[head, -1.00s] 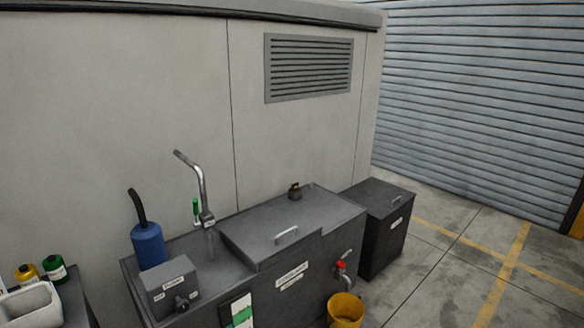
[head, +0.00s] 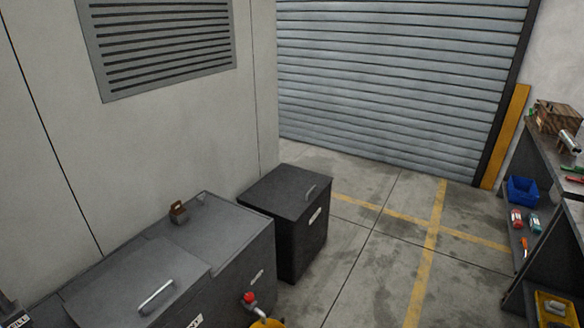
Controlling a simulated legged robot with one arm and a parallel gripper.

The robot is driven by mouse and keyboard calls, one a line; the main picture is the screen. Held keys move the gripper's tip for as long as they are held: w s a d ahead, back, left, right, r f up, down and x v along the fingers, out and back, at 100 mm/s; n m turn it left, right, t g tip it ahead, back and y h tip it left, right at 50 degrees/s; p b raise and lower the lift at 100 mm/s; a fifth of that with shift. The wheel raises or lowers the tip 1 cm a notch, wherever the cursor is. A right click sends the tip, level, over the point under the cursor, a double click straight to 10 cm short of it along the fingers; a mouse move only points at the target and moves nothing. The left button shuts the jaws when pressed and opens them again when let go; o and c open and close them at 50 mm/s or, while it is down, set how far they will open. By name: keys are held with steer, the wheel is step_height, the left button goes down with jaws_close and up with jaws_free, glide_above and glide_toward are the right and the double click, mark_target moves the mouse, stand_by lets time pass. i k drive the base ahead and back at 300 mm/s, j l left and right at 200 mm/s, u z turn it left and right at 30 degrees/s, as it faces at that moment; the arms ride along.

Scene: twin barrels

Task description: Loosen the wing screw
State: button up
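I cannot make out a wing screw in the head view. A small brown block-like item (head: 179,212) sits on top of the grey cabinet (head: 228,235) at the lower left; it is too small to tell what it is. My gripper is not in view.
A dark lidded box (head: 292,205) stands beside the cabinet. A red-handled tap (head: 250,298) sits above a yellow bucket (head: 266,323). At right, shelves hold a blue bin (head: 522,190), a yellow tray (head: 554,308) and a wooden box (head: 556,117). The marked floor between is clear.

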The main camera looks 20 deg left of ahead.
mark_target(200, 198)
steer(key=i+l, duration=0.1)
steer(key=i, duration=0.7)
steer(key=i+l, duration=0.1)
steer(key=i, duration=0.75)
steer(key=i+j+u, duration=0.1)
steer(key=i+u, duration=0.2)
steer(key=u, duration=0.15)
steer(key=i+u, duration=0.25)
steer(key=u, duration=0.2)
steer(key=i+u, duration=0.4)
steer(key=i+l+u, duration=0.15)
steer(key=u, duration=0.3)
steer(key=i+l+u, duration=0.15)
steer(key=u, duration=0.15)
steer(key=i+l+u, duration=0.3)
steer(key=j, duration=0.1)
